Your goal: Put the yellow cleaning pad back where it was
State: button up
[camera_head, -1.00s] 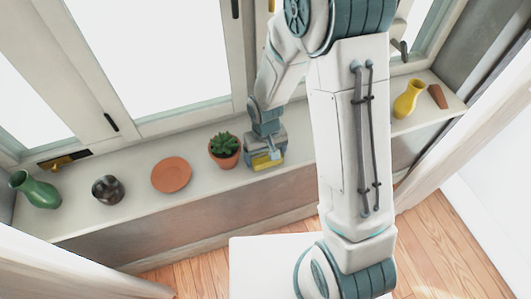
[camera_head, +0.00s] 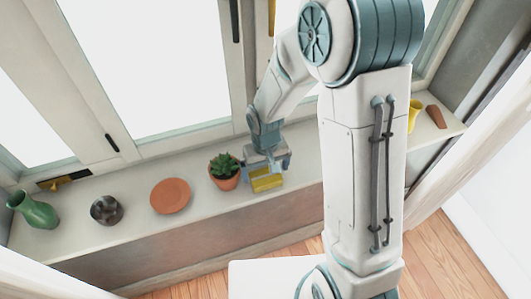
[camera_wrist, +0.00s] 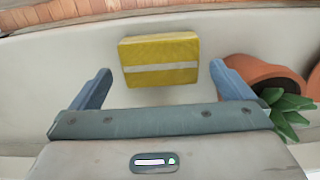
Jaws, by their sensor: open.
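The yellow cleaning pad (camera_head: 266,180) lies on the window sill, just right of the potted succulent. In the wrist view the pad (camera_wrist: 160,58) is a yellow block with a pale stripe across it. My gripper (camera_head: 268,166) is above and just behind the pad. In the wrist view my gripper (camera_wrist: 160,85) is open, its two blue fingers spread wider than the pad. The pad lies in front of the gap between the fingertips, and neither finger visibly touches it.
The potted succulent (camera_head: 224,170) stands close beside my gripper; its pot (camera_wrist: 262,72) is near one finger. A terracotta saucer (camera_head: 170,196), dark pot (camera_head: 106,210) and green vase (camera_head: 36,210) stand left. A yellow vase (camera_head: 414,115) is partly hidden by my arm.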

aim_at(265, 176)
notch_tip(265, 176, up, 8)
jog(key=s+d+r+m+t, duration=0.3)
jog(key=s+d+r, duration=0.9)
jog(key=shift+s+r, duration=0.3)
jog(key=shift+s, duration=0.1)
